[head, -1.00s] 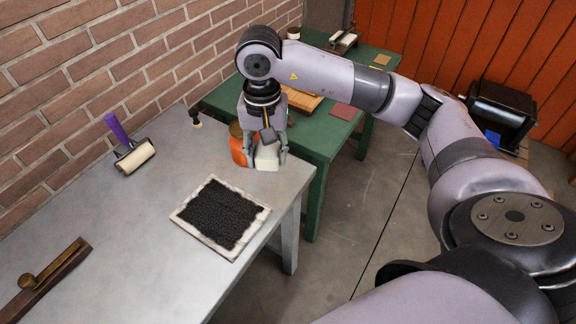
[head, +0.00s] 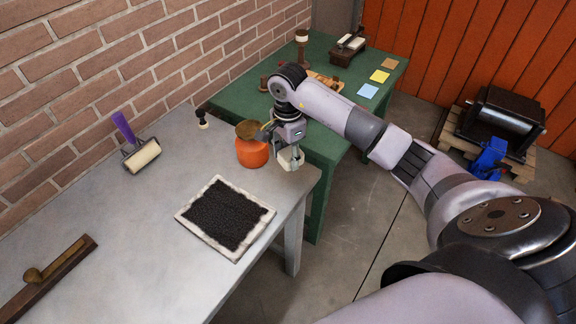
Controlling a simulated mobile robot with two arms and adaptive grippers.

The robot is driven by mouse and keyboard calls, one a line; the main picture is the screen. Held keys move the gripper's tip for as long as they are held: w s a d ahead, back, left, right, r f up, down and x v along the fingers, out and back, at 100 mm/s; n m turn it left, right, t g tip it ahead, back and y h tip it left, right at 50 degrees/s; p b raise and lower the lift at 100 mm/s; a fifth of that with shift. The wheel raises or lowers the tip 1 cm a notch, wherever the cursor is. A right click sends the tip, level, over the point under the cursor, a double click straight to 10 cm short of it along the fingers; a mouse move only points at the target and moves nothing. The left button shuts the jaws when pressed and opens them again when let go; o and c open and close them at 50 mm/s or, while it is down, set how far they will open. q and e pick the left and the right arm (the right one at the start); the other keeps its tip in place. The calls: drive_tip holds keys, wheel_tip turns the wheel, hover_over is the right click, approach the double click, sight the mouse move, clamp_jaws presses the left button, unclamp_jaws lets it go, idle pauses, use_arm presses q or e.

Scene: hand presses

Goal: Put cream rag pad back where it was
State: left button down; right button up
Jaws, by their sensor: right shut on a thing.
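My right gripper (head: 290,160) hangs at the right end of the grey table, just right of an orange pot (head: 252,153). It is shut on the cream rag pad (head: 288,160), a small pale block that shows partly between the fingers. The pad seems to be held above the table's corner; whether it touches the surface is hard to tell. My left gripper is not in view.
The grey table (head: 105,220) also holds a dark textured slab with a pale border (head: 225,215), a purple-handled roller (head: 140,153) and a wooden bar (head: 45,280). The green table (head: 240,100) behind holds coloured squares.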

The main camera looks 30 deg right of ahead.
sight(288, 178)
wheel_tip(288, 178, down, 2)
drive_tip(key=shift+f, duration=0.15)
wheel_tip(288, 178, down, 3)
drive_tip(key=shift+f+p, duration=0.2)
drive_tip(key=shift+p, duration=0.35)
drive_tip(key=shift+f, duration=0.2)
drive_tip(key=shift+f, duration=0.1)
drive_tip(key=shift+f+b, duration=0.15)
drive_tip(key=shift+b, duration=0.15)
drive_tip(key=o, duration=1)
drive_tip(key=shift+o, duration=0.2)
